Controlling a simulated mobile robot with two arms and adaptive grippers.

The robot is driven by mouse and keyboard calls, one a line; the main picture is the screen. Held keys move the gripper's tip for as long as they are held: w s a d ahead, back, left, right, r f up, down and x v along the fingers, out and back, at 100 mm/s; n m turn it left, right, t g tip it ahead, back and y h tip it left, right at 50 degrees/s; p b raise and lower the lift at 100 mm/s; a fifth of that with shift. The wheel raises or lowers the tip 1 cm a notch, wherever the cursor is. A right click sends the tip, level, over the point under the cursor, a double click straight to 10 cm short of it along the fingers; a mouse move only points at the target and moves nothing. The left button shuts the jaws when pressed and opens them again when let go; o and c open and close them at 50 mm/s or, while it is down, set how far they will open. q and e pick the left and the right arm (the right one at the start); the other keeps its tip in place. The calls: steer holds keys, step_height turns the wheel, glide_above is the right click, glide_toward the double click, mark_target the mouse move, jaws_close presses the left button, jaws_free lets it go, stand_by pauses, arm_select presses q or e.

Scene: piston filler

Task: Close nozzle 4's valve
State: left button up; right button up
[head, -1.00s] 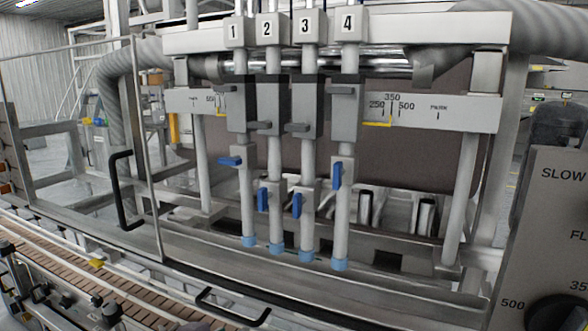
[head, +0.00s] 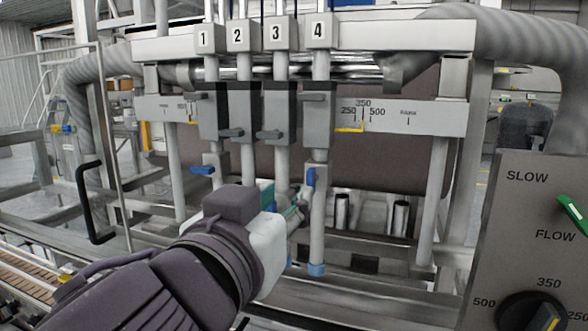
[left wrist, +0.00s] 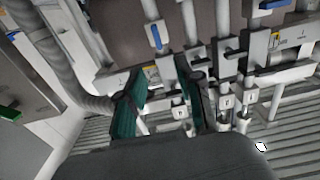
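Nozzle 4's valve handle (head: 310,178) is blue and stands upright, along its pipe, on the rightmost nozzle. An upright blue handle (left wrist: 156,36) near the top middle of the left wrist view appears to be the same one. My left gripper (head: 300,198) is just left of and slightly below this handle in the head view. In the left wrist view the gripper (left wrist: 163,68) has its two green-padded fingers apart with nothing between the tips. I cannot tell whether a finger touches the handle. My right gripper is not in view.
Nozzle 1's blue handle (head: 203,170) lies sideways. My left arm hides the handles of nozzles 2 and 3 in the head view. A control panel (head: 520,240) with knobs stands at right. A black door handle (head: 92,203) is at left.

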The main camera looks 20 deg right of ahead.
mark_target(309, 173)
arm_select(q)
steer(key=p+x, duration=0.2)
steer(key=x, duration=0.7)
steer(key=shift+w+d+r+p, duration=0.1)
steer(key=shift+w+d+p, duration=0.1)
steer(key=shift+w+p, duration=0.15)
steer(key=shift+w+d, duration=0.3)
steer(key=shift+w, duration=0.1)
jaws_close()
